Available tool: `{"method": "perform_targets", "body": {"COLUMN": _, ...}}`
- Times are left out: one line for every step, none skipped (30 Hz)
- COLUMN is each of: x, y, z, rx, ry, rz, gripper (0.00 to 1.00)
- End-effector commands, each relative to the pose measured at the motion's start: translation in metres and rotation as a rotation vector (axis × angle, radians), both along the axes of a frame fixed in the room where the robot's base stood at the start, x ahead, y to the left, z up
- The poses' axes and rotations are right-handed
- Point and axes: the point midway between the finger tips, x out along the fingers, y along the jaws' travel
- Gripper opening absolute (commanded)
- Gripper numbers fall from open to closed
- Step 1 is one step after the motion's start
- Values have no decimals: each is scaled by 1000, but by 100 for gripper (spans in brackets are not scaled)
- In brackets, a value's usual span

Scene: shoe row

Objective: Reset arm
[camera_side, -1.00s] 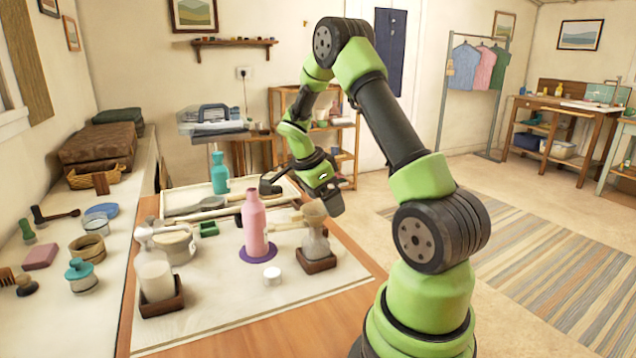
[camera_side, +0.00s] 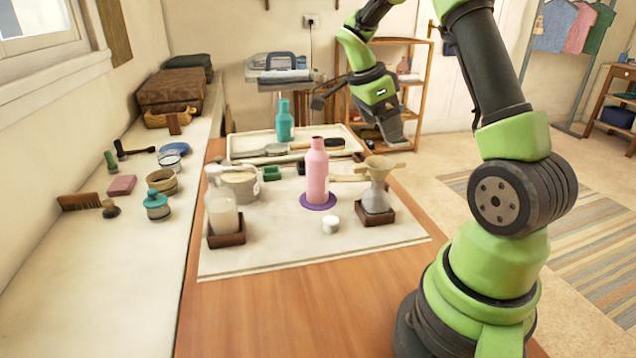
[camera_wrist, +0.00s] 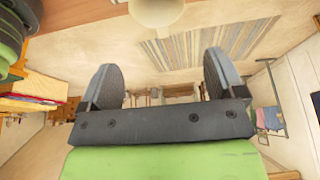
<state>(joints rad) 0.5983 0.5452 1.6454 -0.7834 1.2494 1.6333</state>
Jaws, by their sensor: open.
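My gripper (camera_side: 350,118) is raised in the air above the back right of the work table, apart from everything on it. In the wrist view its two dark fingers (camera_wrist: 162,85) stand wide apart with nothing between them. The pink bottle (camera_side: 316,175) stands upright on a purple disc (camera_side: 318,205), with a small white cap (camera_side: 330,224) in front of it. A teal bottle (camera_side: 285,122) stands upright in the pale tray (camera_side: 240,143) at the back.
A glass funnel vessel (camera_side: 377,190) stands in a wooden holder at right. A milky jar (camera_side: 222,215) and a pot (camera_side: 240,183) stand at left. A side counter (camera_side: 120,260) holds small items. The table's front wood (camera_side: 310,310) is clear.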

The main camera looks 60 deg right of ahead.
Motion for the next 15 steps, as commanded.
{"method": "perform_targets", "body": {"x": 2, "y": 6, "z": 5, "rx": 8, "ry": -9, "rz": 32, "gripper": 88}}
{"method": "perform_targets", "body": {"x": 3, "y": 11, "z": 9, "rx": 15, "ry": -19, "rz": 63, "gripper": 88}}
{"method": "perform_targets", "body": {"x": 4, "y": 19, "z": 16, "rx": 28, "ry": -31, "rz": 118, "gripper": 88}}
{"method": "perform_targets", "body": {"x": 6, "y": 28, "z": 22, "rx": 39, "ry": -46, "rz": 171, "gripper": 88}}
{"method": "perform_targets", "body": {"x": 7, "y": 37, "z": 29, "rx": 53, "ry": -61, "rz": 231, "gripper": 88}}
{"method": "perform_targets", "body": {"x": 8, "y": 52, "z": 39, "rx": 72, "ry": -83, "rz": 325, "gripper": 88}}
{"method": "perform_targets", "body": {"x": 8, "y": 65, "z": 46, "rx": 85, "ry": -102, "rz": 405, "gripper": 88}}
{"method": "perform_targets", "body": {"x": 7, "y": 77, "z": 54, "rx": 98, "ry": -120, "rz": 485, "gripper": 88}}
{"method": "perform_targets", "body": {"x": 5, "y": 94, "z": 62, "rx": 112, "ry": -145, "rz": 598, "gripper": 88}}
{"method": "perform_targets", "body": {"x": 2, "y": 106, "z": 69, "rx": 120, "ry": -164, "rz": 682, "gripper": 88}}
{"method": "perform_targets", "body": {"x": 0, "y": 119, "z": 74, "rx": 126, "ry": -184, "rz": 767, "gripper": 88}}
{"method": "perform_targets", "body": {"x": -5, "y": 135, "z": 81, "rx": 132, "ry": -209, "rz": 878, "gripper": 88}}
{"method": "perform_targets", "body": {"x": -9, "y": 146, "z": 86, "rx": 133, "ry": -228, "rz": 964, "gripper": 88}}
{"method": "perform_targets", "body": {"x": -14, "y": 158, "z": 90, "rx": 132, "ry": -247, "rz": 1049, "gripper": 88}}
{"method": "perform_targets", "body": {"x": -21, "y": 172, "z": 95, "rx": 126, "ry": -274, "rz": 1163, "gripper": 88}}
